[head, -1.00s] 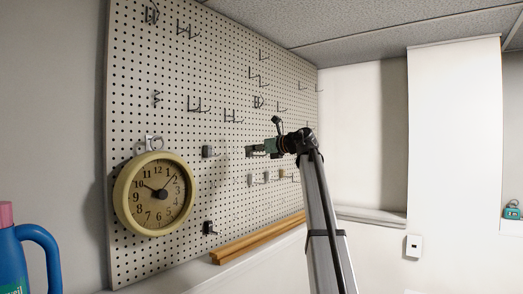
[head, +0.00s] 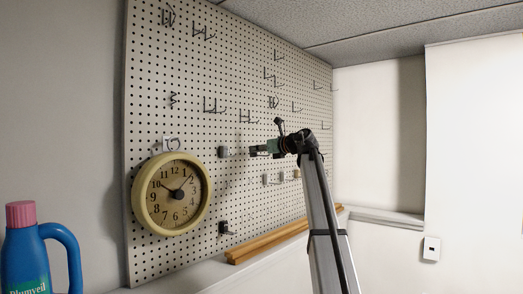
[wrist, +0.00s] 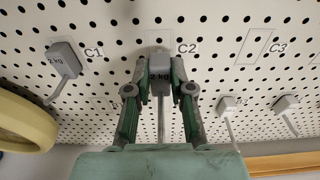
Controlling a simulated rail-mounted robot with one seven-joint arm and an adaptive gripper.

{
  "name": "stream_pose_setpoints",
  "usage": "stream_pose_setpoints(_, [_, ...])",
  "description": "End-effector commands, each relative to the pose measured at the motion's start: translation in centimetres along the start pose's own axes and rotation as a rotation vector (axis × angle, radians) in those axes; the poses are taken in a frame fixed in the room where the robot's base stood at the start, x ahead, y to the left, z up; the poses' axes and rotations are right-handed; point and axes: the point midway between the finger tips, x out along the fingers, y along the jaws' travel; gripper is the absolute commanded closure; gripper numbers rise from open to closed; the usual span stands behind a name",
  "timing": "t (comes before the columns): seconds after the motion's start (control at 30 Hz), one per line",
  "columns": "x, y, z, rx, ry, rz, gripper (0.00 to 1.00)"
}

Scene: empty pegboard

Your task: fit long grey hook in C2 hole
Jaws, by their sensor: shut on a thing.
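My gripper (wrist: 160,85) has green fingers and is shut on the long grey hook (wrist: 160,78), a grey block marked "2 kg" with a rod running down between the fingers. The hook's block covers the lower part of the C2 outline (wrist: 158,40), with the C2 label (wrist: 187,48) just right of it. In the head view my gripper (head: 257,150) is close to the pegboard (head: 240,90), and the held hook is too small to make out.
A similar "2 kg" hook (wrist: 64,58) hangs by C1. The C3 outline (wrist: 258,47) is empty. Two smaller grey hooks (wrist: 230,103) (wrist: 287,102) are at lower right. A round clock (head: 172,194) hangs lower left. Wooden bars (head: 265,246) lie below; a blue jug (head: 40,255) stands left.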

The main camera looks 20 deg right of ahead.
Motion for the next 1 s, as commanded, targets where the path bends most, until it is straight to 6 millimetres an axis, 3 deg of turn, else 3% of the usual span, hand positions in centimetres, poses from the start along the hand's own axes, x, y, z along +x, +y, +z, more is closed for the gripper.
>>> stream_pose_setpoints(0.2, [0.86,0.04,0.14,0.000,0.000,-0.001,1.00])
stream_pose_setpoints(1.0, [0.84,0.06,0.19,-0.001,0.000,-0.001,1.00])
